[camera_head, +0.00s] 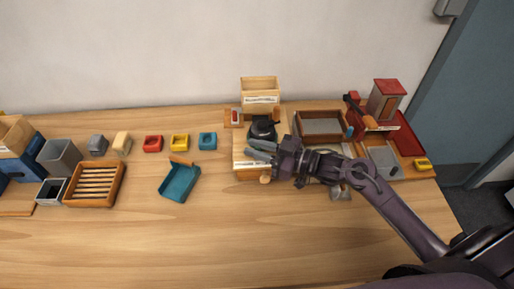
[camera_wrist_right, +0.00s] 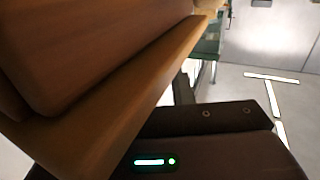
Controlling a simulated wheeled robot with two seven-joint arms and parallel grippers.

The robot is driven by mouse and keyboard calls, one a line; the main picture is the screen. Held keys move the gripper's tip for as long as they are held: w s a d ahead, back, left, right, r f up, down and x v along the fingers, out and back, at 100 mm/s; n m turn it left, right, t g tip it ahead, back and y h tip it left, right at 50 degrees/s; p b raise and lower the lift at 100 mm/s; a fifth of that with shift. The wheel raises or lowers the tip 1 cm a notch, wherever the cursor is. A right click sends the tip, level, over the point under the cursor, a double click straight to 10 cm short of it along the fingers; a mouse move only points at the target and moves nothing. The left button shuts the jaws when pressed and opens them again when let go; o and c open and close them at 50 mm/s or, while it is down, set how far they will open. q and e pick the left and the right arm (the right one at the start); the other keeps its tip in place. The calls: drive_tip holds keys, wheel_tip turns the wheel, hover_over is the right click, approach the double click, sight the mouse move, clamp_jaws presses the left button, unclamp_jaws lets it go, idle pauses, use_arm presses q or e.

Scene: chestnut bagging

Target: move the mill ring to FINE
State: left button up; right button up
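The mill (camera_head: 240,160) is a light wooden box with a pale hopper (camera_head: 260,83) at its back and a knob (camera_head: 265,179) low on its front. A round black part (camera_head: 262,127) on its top looks like the mill ring. Its setting marks are too small to read. My right gripper (camera_head: 248,149) reaches in from the right, just in front of the black part and over the mill. Its two grey fingers look slightly apart. I cannot tell whether they touch the ring. The right wrist view shows close brown wood (camera_wrist_right: 90,50), with no ring visible. My left gripper is not in view.
A wooden-framed tray (camera_head: 299,119) and a red-topped box (camera_head: 389,86) stand right of the mill. Left are a teal scoop (camera_head: 180,183), small red (camera_head: 153,144), yellow (camera_head: 180,143) and blue (camera_head: 208,141) blocks, and a slatted tray (camera_head: 122,183). The front table is clear.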

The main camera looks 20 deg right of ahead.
drive_tip(key=shift+s+d+f, duration=0.15)
drive_tip(key=shift+s+d, duration=0.05)
drive_tip(key=shift+d, duration=0.1)
drive_tip(key=b+v, duration=0.1)
drive_tip(key=v, duration=0.5)
drive_tip(key=shift+s+d+b, duration=0.1)
drive_tip(key=shift+b, duration=0.25)
drive_tip(key=shift+s+d, duration=0.25)
drive_tip(key=shift+d, duration=0.05)
